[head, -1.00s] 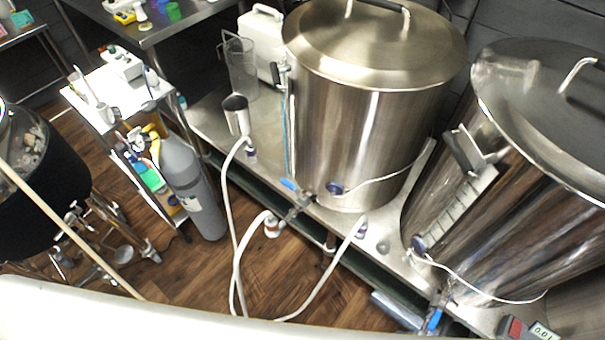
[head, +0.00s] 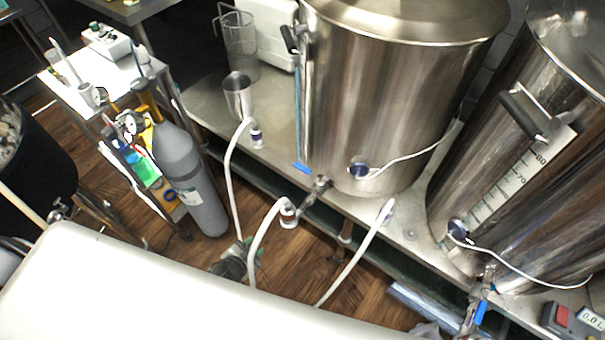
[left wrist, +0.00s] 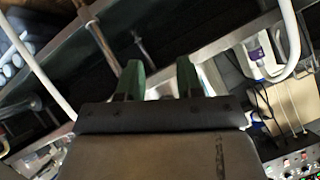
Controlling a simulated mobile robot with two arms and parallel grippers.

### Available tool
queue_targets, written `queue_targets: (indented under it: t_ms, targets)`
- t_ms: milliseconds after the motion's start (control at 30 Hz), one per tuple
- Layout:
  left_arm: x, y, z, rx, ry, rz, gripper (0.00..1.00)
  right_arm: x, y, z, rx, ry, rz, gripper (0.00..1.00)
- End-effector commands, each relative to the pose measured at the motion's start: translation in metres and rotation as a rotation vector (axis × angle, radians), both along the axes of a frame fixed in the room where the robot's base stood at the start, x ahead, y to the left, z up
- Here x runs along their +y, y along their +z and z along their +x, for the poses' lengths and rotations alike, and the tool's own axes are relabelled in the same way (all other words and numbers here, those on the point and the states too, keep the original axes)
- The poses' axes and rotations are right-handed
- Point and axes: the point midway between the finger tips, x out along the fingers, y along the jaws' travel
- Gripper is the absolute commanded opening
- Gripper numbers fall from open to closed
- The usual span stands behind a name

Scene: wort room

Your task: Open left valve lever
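The left valve lever (head: 302,168) is a blue handle on the metal valve (head: 320,185) at the foot of the left kettle (head: 375,110) in the head view. My left gripper (head: 246,252) shows partly there, dark with green fingertips, below and left of the lever and apart from it. The rest of it is hidden behind a white body part of mine. In the left wrist view its two green fingers (left wrist: 160,80) stand apart with nothing seen between them. I cannot make out the lever in that view. My right gripper is not in view.
White hoses (head: 262,235) hang in front of the bench near the left gripper. A grey gas cylinder (head: 190,180) stands left. A metal cup (head: 238,95) stands on the bench (head: 195,98). The right kettle (head: 500,190) has another blue lever (head: 481,313).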

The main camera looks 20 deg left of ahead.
Motion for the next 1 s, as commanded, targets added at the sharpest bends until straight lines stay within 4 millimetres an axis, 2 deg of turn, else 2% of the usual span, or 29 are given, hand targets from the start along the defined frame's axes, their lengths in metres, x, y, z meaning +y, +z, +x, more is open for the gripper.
queue_targets:
  t_ms: [33, 67, 200, 333, 500, 700, 833, 1000]
  targets:
    - [0.001, -0.001, 0.025, -0.09, -0.041, 0.022, 0.36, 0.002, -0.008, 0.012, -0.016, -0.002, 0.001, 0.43]
    - [0.001, 0.006, 0.038, -0.144, -0.072, 0.038, 0.36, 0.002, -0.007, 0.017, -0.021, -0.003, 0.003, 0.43]
    - [0.0, 0.044, 0.094, -0.414, -0.237, 0.142, 0.36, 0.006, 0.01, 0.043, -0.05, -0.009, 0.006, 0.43]
    - [-0.004, 0.081, 0.126, -0.632, -0.404, 0.271, 0.36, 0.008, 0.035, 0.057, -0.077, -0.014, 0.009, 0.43]
    - [-0.009, 0.116, 0.143, -0.834, -0.622, 0.472, 0.36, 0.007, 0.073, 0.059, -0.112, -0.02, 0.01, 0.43]
    - [-0.01, 0.136, 0.144, -0.927, -0.794, 0.658, 0.36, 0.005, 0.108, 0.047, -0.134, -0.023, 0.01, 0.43]
    - [-0.01, 0.141, 0.144, -0.939, -0.84, 0.708, 0.36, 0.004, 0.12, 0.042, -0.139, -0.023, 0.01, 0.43]
    - [-0.019, 0.144, 0.154, -0.941, -0.845, 0.714, 0.36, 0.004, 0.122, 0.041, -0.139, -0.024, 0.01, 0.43]
